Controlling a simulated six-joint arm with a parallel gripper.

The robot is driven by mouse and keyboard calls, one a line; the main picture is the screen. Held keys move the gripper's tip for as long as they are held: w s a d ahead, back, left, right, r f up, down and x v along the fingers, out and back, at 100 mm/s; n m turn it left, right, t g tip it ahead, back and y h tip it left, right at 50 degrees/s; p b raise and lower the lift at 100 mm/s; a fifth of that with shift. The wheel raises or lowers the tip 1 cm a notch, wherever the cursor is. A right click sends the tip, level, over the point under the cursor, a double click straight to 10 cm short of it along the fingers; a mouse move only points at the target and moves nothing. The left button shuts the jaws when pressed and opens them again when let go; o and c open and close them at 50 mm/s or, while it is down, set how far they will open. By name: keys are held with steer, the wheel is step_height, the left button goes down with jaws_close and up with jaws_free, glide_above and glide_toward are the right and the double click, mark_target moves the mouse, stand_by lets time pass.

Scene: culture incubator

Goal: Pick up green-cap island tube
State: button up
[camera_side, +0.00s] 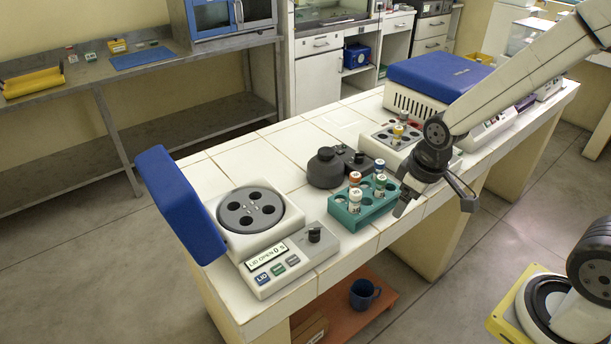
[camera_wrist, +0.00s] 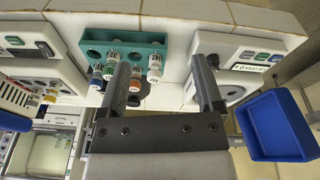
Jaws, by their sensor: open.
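A teal rack (camera_side: 347,217) on the white tiled island holds several upright tubes. It also shows at the top of the wrist view (camera_wrist: 150,40). One tube there has an orange cap (camera_side: 354,178). My gripper (camera_side: 436,206) is open and empty, beyond the right end of the rack in the side view. In the wrist view, a white-topped tube (camera_wrist: 155,66) shows between the fingers, with other tubes partly behind the left finger.
A centrifuge (camera_side: 290,262) with its blue lid (camera_side: 180,203) raised stands left of the rack. A dark round device (camera_side: 325,168) sits behind the rack. A block with a yellow-capped tube (camera_side: 398,131) and a blue-topped box (camera_side: 437,72) stand farther back. The front bench edge is close.

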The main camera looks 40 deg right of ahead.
steer(key=w+d+n+g, duration=0.1)
steer(key=w+d+n, duration=0.3)
steer(key=w+n, duration=0.35)
steer(key=n+g, duration=0.1)
steer(key=n, duration=0.5)
glide_above(381, 177)
steer(key=shift+s+a+f, duration=0.15)
steer(key=shift+f, duration=0.35)
steer(key=shift+s+a+f, duration=0.15)
steer(key=shift+f, duration=0.3)
steer(key=shift+w+d+f+n, duration=0.1)
steer(key=shift+w+d+n, duration=0.2)
steer(key=shift+n, duration=0.15)
steer(key=shift+f, duration=0.1)
steer(key=shift+f, duration=3.8)
steer(key=shift+c, duration=0.2)
jaws_close()
